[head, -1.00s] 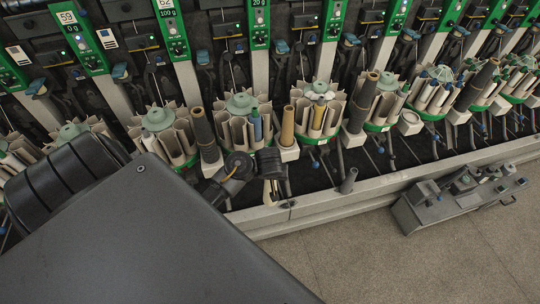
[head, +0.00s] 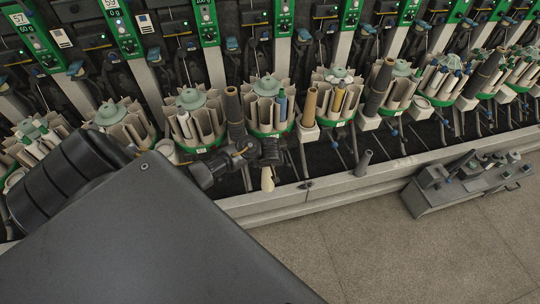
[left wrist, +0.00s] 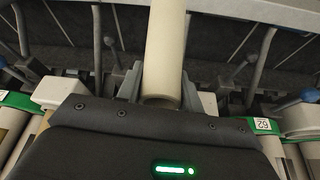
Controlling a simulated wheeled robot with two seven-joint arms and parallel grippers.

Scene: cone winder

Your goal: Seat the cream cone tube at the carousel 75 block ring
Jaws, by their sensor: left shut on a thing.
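The cream cone tube (left wrist: 165,50) stands out between the fingers of my left gripper (left wrist: 160,88) in the left wrist view, with one open end near the gripper body. In the head view my left gripper (head: 268,160) is in front of the carousel row, and a short piece of the cream tube (head: 267,180) shows below it. The gripper is shut on the tube, held clear of the floor. I cannot make out a carousel marked 75. A green ring with a 62 label (left wrist: 262,124) shows at the right of the left wrist view. My right gripper is not in view.
A row of carousels with green rings (head: 268,128) runs along the machine, with dark cones and a tan cone (head: 309,105) between them. A pale rail (head: 385,178) edges the machine. A small dark tube (head: 363,161) stands by it. A grey tool caddy (head: 465,185) is on open floor (head: 400,250).

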